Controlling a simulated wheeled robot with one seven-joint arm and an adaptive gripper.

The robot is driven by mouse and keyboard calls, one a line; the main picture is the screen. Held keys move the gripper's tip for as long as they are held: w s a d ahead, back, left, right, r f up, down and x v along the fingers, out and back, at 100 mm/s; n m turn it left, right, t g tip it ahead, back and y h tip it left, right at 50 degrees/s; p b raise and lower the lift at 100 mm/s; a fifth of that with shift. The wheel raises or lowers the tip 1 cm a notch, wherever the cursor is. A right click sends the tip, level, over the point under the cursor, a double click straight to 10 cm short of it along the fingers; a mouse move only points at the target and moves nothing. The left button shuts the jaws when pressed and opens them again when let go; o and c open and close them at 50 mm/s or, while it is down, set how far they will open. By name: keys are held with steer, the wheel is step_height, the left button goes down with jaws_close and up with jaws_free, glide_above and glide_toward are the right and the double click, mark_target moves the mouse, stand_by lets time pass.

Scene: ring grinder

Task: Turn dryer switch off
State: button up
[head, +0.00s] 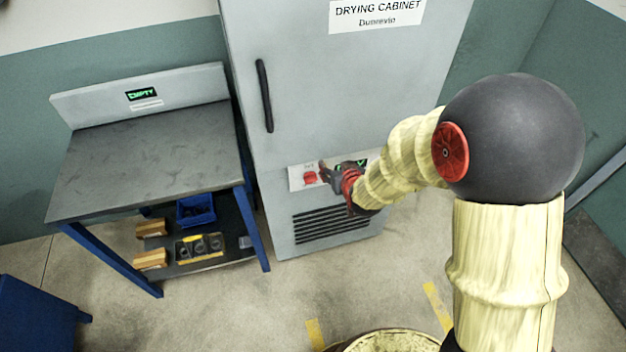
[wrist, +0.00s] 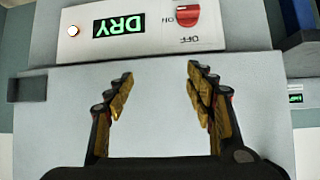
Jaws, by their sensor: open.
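The dryer switch is a red knob on the white control panel of the drying cabinet. In the head view the switch (head: 310,177) shows just left of my gripper (head: 333,174). I cannot tell the switch's setting for sure.
The drying cabinet (head: 340,75) has a black door handle (head: 264,95) and a vent grille (head: 332,222) below the panel. A workbench (head: 150,160) with a blue bin (head: 196,210) on its lower shelf stands left. A white lamp (wrist: 72,31) glows on the panel.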

step_height(320, 180, down, 6)
steer(key=a+y, duration=0.1)
steer(key=a, duration=0.2)
steer(key=n+t+p, duration=0.1)
steer(key=t+p, duration=0.1)
glide_toward(312, 181)
steer(key=shift+y, duration=0.3)
steer(key=b+x, duration=0.1)
steer(key=x, duration=0.7)
steer(key=shift+w+d+f+b, duration=0.1)
steer(key=shift+w+f+b, duration=0.15)
steer(key=shift+f+b, duration=0.05)
steer(key=shift+c, duration=1.1)
steer(key=c, duration=0.9)
steer(key=shift+c, duration=0.2)
